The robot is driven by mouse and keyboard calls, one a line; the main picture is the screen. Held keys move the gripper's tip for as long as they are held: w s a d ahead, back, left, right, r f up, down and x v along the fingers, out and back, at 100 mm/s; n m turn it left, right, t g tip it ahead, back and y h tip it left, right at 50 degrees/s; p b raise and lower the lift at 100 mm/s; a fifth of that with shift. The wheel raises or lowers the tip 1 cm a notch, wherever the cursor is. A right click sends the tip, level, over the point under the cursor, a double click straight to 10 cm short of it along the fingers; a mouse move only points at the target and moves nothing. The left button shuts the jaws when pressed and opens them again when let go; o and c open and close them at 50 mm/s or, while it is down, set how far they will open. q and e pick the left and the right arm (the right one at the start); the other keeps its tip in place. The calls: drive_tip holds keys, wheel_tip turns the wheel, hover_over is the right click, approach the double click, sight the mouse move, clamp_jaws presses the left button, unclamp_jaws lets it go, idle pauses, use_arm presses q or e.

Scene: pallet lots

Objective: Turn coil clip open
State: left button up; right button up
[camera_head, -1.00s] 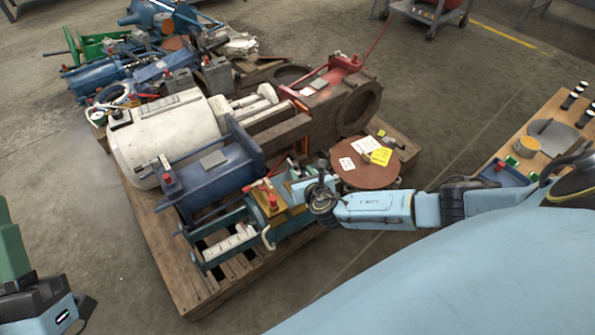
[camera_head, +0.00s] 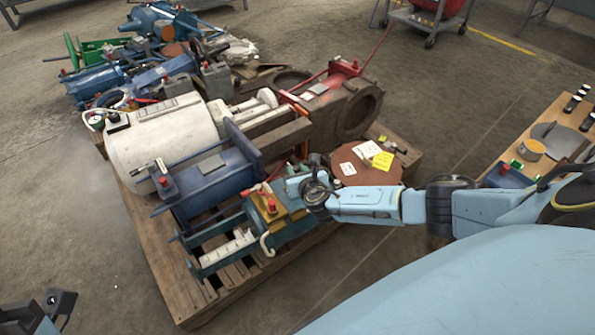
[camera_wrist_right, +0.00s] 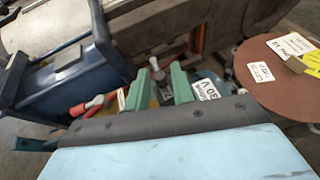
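A teal coil unit (camera_head: 285,229) with a mustard-yellow block and red knobs (camera_head: 271,204) sits at the pallet's near right. I cannot tell for sure which part is the coil clip. A small grey metal lever (camera_wrist_right: 155,68) shows in the right wrist view. My right gripper (camera_wrist_right: 158,76) has its green fingers apart, one on each side of this lever as seen from the wrist; contact cannot be told. A red-handled lever (camera_wrist_right: 87,106) lies left of the fingers. In the head view my right wrist covers the unit's far right end. My left gripper's fingers are out of view.
The wooden pallet (camera_head: 190,307) also bears a blue frame (camera_head: 215,178), a white cylinder (camera_head: 160,135), a rusty brown housing (camera_head: 330,115) and a reddish disc (camera_head: 377,177) with labels. A wooden table (camera_head: 548,115) stands at right. Floor in front is clear.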

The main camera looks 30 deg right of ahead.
clamp_jaws()
